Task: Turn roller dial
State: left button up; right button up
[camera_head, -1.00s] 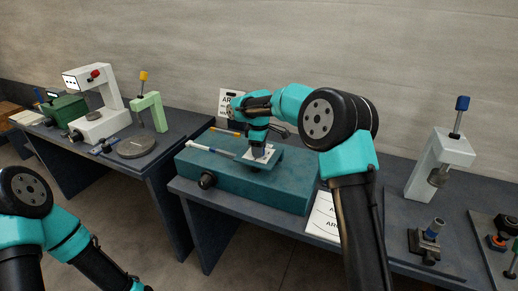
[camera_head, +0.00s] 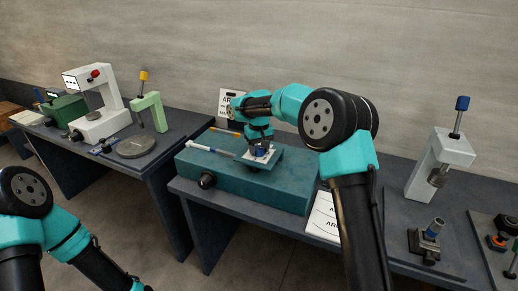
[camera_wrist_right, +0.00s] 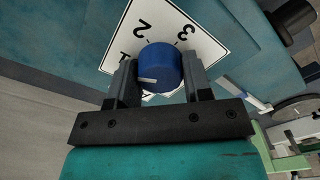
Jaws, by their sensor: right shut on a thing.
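The blue roller dial (camera_wrist_right: 160,66) has a white pointer line and sits on a white plate (camera_wrist_right: 190,28) with printed numbers, 2 and 3 among them. My right gripper (camera_wrist_right: 160,78) is shut on the dial, one finger on each side, in the right wrist view. In the head view the right gripper (camera_head: 258,151) reaches down onto the teal machine (camera_head: 245,184); the dial is mostly hidden there. My left arm is at the lower left of the head view, and its gripper is not in view.
A black knob (camera_head: 207,180) sticks out of the machine's front. A white-blue rod (camera_head: 210,149) lies on its top. A white press (camera_head: 440,165) and a small fixture (camera_head: 427,240) stand right. Another bench with a green stand (camera_head: 150,112) is left.

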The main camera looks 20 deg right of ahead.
aim_at(259, 148)
jog(key=m, duration=0.4)
jog(key=shift+m, duration=2.2)
jog(key=o, duration=0.9)
notch_tip(259, 148, up, 18)
jog(key=shift+f, duration=0.25)
